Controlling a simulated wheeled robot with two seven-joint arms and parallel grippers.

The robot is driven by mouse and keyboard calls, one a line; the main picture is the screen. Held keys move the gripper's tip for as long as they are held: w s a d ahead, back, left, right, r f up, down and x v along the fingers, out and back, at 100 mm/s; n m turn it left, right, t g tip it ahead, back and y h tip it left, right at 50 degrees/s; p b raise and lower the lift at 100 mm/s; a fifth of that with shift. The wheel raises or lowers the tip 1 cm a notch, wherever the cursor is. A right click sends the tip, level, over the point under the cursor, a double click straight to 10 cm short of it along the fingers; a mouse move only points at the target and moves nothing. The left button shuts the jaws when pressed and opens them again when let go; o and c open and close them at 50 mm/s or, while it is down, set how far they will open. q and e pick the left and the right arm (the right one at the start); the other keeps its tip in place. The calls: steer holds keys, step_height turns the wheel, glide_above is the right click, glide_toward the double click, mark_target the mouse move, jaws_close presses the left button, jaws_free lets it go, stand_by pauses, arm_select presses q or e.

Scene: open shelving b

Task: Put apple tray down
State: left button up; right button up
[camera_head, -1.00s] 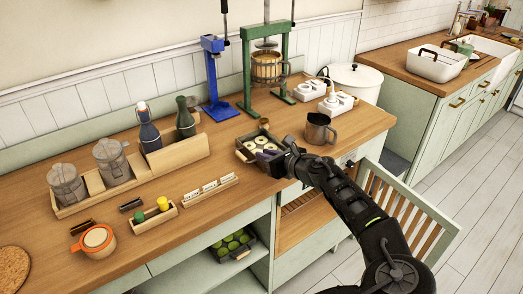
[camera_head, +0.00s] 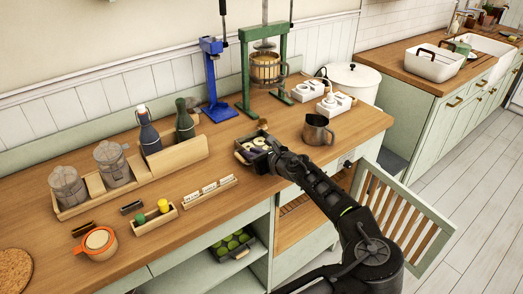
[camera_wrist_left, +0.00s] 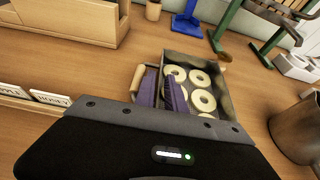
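The apple tray (camera_head: 239,151) is a small dark tray with pale wooden handles and pale apple rings (camera_head: 259,142) in it. It is at the counter's front part, partly hidden by my left gripper (camera_head: 269,153) in the head view. The left wrist view shows the tray (camera_wrist_left: 222,77), its rings (camera_wrist_left: 198,79) and its left handle (camera_wrist_left: 138,78). There the purple fingers of my left gripper (camera_wrist_left: 163,93) straddle the tray's near-left wall, close together, one finger inside. They appear shut on that wall. The tray's underside is hidden. My right gripper is out of view.
A metal pitcher (camera_head: 317,130) stands right of the tray. A green press (camera_head: 246,72) and blue stand (camera_head: 216,90) are behind it. A card holder (camera_head: 208,193) lies to its left. Bare counter (camera_head: 215,148) lies between.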

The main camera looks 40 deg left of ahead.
arm_select(q)
steer(key=shift+w+a+f, duration=0.1)
steer(key=shift+a+f, duration=0.1)
steer(key=shift+a, duration=0.15)
stand_by(0.3)
jaws_close()
steer(key=shift+r, duration=0.1)
stand_by(1.4)
step_height(320, 180, up, 10)
steer(key=b, duration=0.1)
stand_by(0.3)
steer(key=shift+d, duration=0.1)
stand_by(0.8)
